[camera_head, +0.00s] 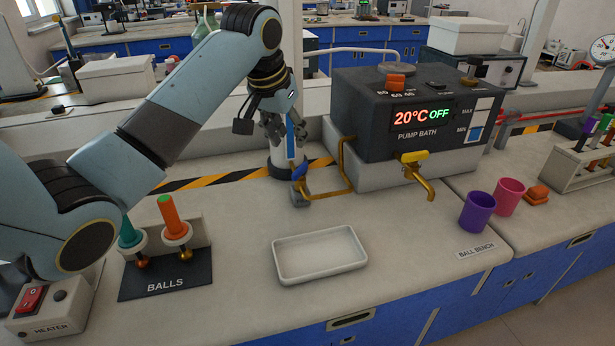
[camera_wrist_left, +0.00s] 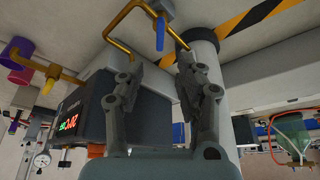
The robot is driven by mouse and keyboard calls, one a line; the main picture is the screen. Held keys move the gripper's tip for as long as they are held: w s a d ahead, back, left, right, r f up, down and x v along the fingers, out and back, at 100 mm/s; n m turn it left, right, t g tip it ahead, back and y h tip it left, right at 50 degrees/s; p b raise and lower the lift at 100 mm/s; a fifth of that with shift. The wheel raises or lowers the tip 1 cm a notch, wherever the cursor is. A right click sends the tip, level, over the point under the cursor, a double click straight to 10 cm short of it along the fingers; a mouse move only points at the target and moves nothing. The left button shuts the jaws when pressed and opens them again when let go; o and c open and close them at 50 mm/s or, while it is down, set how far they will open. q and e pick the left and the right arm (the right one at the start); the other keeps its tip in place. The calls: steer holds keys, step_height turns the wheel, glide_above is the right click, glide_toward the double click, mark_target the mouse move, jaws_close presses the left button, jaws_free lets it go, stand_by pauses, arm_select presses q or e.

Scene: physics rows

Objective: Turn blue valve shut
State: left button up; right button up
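The blue valve handle (camera_head: 299,172) sits on a brass pipe (camera_head: 347,165) left of the black pump bath (camera_head: 395,120). In the left wrist view the blue handle (camera_wrist_left: 160,34) hangs from its brass fitting, beyond the fingertips and roughly between them. My left gripper (camera_head: 285,138) points down above and behind the handle, apart from it. In the left wrist view its two fingers (camera_wrist_left: 161,58) are spread and nothing is between them. A pale upright post with a blue strip (camera_head: 291,138) stands close to the fingers. My right gripper is not in view.
A yellow-handled tap (camera_head: 413,157) projects from the bath's front. A white tray (camera_head: 318,251) lies in front of the blue valve. The balls rack (camera_head: 165,270) stands at left. Purple (camera_head: 477,211) and pink (camera_head: 508,196) cups stand at right. Bench around the tray is clear.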

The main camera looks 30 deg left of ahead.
mark_target(300, 168)
arm_select(q)
steer(key=x, duration=0.9)
steer(key=shift+w+f+b, duration=0.15)
steer(key=shift+f+b, duration=0.1)
steer(key=shift+b, duration=0.15)
steer(key=shift+w+a+f, duration=0.1)
steer(key=shift+w+f, duration=0.1)
steer(key=shift+f, duration=0.25)
jaws_close()
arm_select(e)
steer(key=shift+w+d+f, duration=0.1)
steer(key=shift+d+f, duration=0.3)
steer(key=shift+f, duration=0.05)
